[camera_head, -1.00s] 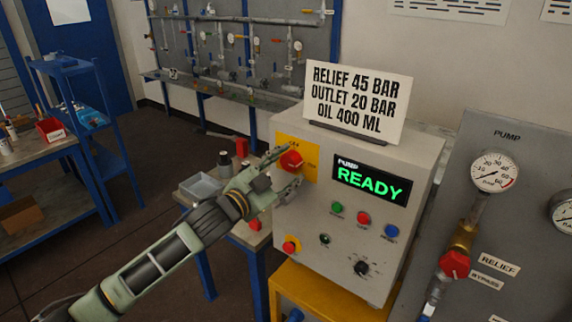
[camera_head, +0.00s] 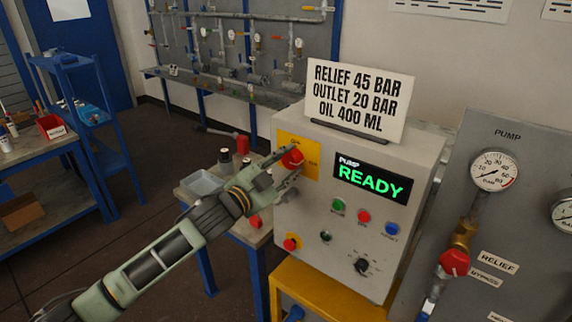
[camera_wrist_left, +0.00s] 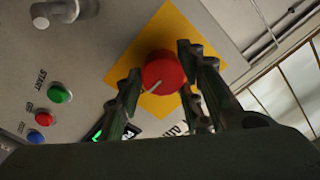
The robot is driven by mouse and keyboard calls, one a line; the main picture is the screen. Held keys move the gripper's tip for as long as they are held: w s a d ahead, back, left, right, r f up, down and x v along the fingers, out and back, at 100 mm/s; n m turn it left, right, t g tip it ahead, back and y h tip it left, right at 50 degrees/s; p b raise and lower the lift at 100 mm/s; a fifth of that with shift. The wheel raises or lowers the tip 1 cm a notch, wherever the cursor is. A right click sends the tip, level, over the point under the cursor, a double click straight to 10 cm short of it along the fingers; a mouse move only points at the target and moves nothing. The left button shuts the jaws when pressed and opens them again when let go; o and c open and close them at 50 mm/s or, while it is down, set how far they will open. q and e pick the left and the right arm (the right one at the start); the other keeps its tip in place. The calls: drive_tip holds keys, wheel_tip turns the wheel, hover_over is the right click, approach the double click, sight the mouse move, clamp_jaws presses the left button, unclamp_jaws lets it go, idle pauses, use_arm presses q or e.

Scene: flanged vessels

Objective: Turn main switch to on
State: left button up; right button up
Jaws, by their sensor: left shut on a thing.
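The main switch is a red round knob (camera_head: 292,158) on a yellow square plate (camera_head: 311,170) at the upper left of the grey pump control box (camera_head: 330,225). It also shows in the left wrist view (camera_wrist_left: 163,72), with a pale line on its face. My left gripper (camera_head: 287,171) is at the knob, its fingers on either side, shut on it. In the left wrist view the fingers flank the knob (camera_wrist_left: 160,82). The plate's lettering is too small to read surely. My right gripper is not in view.
Green (camera_head: 338,205), red (camera_head: 364,216) and blue (camera_head: 391,229) buttons sit below the display. A red button (camera_head: 291,243) and a black dial (camera_head: 362,265) are lower. A sign (camera_head: 358,100) stands on top. A small table (camera_head: 262,235) stands left of the box.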

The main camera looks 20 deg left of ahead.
use_arm(q)
drive_tip(key=shift+f, duration=0.25)
drive_tip(key=o, duration=1.1)
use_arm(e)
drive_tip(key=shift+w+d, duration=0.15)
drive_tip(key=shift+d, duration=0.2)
use_arm(q)
drive_tip(key=shift+r, duration=0.1)
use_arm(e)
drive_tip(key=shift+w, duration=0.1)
use_arm(q)
drive_tip(key=shift+s, duration=0.1)
drive_tip(key=v, duration=1.1)
drive_tip(key=shift+s+a, duration=0.15)
drive_tip(key=shift+s, duration=0.25)
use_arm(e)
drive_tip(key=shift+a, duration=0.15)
